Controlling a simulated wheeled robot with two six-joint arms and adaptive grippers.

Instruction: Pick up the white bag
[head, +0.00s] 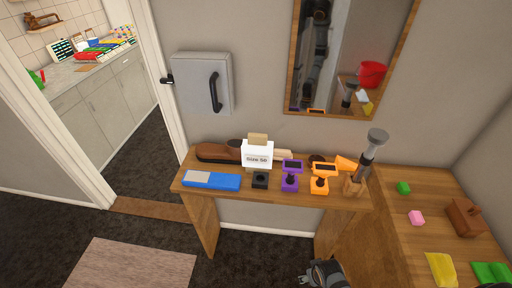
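The white bag (257,155) stands upright on the narrow wooden table (224,208), towards its back, with dark print on its front and a tan top. A small black block (260,180) stands just in front of it. One gripper, apparently my right (322,272), shows at the bottom edge, low in front of the table and well apart from the bag. It is partly cut off, and its finger opening is unclear. My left gripper is not in view.
Beside the bag are a brown brush-like object (218,152), a blue-and-grey box (211,181), and purple (291,176) and orange (322,178) stands. A tall grey tool (367,160) stands at the right end. A mirror (340,60) hangs behind.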

